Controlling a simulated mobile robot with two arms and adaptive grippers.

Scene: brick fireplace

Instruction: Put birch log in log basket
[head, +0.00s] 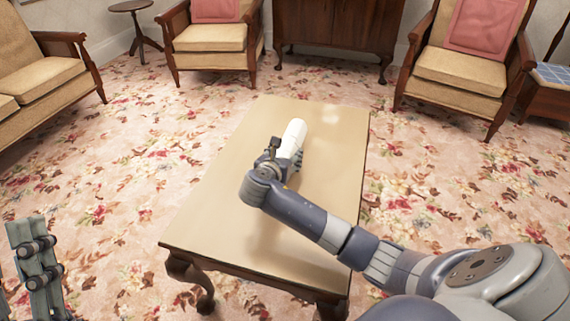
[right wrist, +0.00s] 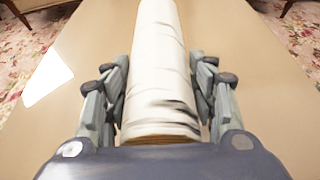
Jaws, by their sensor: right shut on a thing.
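The white birch log (head: 293,135) is at the low wooden table (head: 225,205). It points toward the table's far end. My right gripper (head: 286,160) is shut on the near part of the log. In the right wrist view the log (right wrist: 160,45) lies lengthwise between the two fingers (right wrist: 161,85), with its cut end toward the palm. I cannot tell whether the log touches the table top. Part of my left gripper (head: 38,262) shows at the lower left, away from the table; its opening is not clear. No log basket is in view.
Armchairs (head: 210,38) and (head: 458,75) stand beyond the table, with a dark cabinet (head: 335,25) between them. A sofa (head: 45,75) is at the left, near a small round side table (head: 130,6). Flowered carpet (head: 110,185) lies open around the table.

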